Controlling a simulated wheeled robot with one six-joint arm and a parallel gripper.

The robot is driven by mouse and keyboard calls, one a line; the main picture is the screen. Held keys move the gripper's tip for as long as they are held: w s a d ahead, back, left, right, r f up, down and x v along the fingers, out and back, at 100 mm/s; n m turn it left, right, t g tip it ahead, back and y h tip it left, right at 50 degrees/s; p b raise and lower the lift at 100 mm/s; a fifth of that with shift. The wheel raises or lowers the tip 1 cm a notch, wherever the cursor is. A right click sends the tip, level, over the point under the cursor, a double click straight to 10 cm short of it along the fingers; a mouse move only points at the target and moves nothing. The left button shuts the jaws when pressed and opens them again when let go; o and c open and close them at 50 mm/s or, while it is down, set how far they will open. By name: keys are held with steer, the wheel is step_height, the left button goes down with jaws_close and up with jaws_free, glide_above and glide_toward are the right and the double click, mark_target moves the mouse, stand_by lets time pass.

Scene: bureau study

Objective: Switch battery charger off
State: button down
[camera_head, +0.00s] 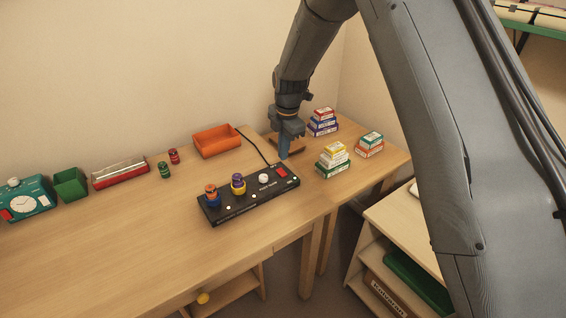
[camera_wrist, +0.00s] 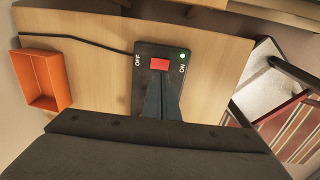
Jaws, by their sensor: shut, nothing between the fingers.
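In the wrist view the red switch (camera_wrist: 159,64) lies between the OFF and ON labels, and a green light (camera_wrist: 182,54) shows by ON. My gripper (camera_head: 284,156) is shut and empty, pointing down by the switch end. Its fingertips (camera_wrist: 161,84) appear just short of the switch; I cannot tell whether they touch.
An orange tray (camera_head: 217,142) stands behind the charger, and a black cable (camera_head: 254,149) runs from it. Stacks of small boxes (camera_head: 333,158) stand to the right. Small jars (camera_head: 165,169), a red box (camera_head: 120,173) and a teal timer (camera_head: 26,200) stand left. The front-left desk is clear.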

step_height(320, 180, up, 7)
steer(key=b, duration=0.2)
glide_above(280, 170)
steer(key=s+d, duration=0.2)
steer(key=s, duration=0.1)
steer(key=shift+w+a, duration=0.1)
steer(key=shift+a, duration=0.05)
steer(key=shift+r+p, duration=0.1)
steer(key=shift+p, duration=0.45)
steer(key=shift+w+a+p, duration=0.3)
steer(key=shift+w+p, duration=0.1)
steer(key=shift+p, duration=0.6)
steer(key=f+p, duration=0.1)
steer(key=f, duration=0.3)
steer(key=w+f+p, duration=0.1)
steer(key=f+p, duration=0.1)
steer(key=f, duration=0.3)
steer(key=a+f+p, duration=0.1)
steer(key=f+p, duration=0.1)
steer(key=f, duration=0.2)
steer(key=shift+w+f, duration=0.2)
steer(key=shift+f, duration=0.15)
steer(key=shift+f, duration=0.15)
